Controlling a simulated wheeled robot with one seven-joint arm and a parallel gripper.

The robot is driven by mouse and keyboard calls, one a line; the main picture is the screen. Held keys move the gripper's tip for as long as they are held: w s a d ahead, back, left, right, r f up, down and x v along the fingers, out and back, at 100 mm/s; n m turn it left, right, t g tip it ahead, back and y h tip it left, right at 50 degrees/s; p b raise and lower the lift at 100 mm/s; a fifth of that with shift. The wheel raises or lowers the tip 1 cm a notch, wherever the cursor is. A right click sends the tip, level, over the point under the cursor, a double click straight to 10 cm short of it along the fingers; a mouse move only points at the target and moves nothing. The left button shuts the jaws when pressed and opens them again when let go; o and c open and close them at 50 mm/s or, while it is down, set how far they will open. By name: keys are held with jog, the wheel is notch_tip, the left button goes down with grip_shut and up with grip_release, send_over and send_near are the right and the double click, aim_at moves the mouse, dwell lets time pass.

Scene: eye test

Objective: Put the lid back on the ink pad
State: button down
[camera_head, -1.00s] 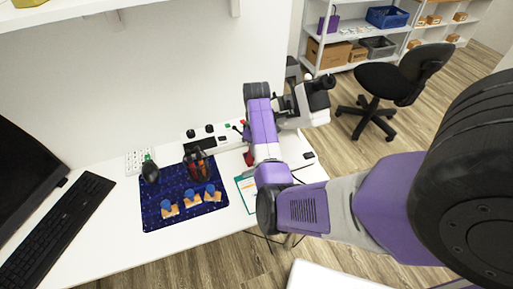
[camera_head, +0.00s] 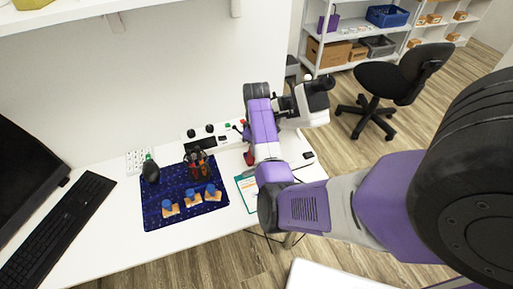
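I cannot make out the ink pad or its lid for certain. A small red thing (camera_head: 248,158) shows at the left edge of my forearm, partly hidden; I cannot tell what it is. My purple and white arm reaches in from the right and bends up over the desk's right part. A dark blue patterned mat (camera_head: 158,217) lies on the desk.
A teal-edged sheet (camera_head: 246,192) lies beside the mat. An office chair (camera_head: 402,78) stands behind.

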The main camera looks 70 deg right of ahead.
jog(key=c, duration=0.8)
grip_release()
jog(key=shift+r+p, duration=3.55)
jog(key=shift+p, duration=0.25)
grip_shut()
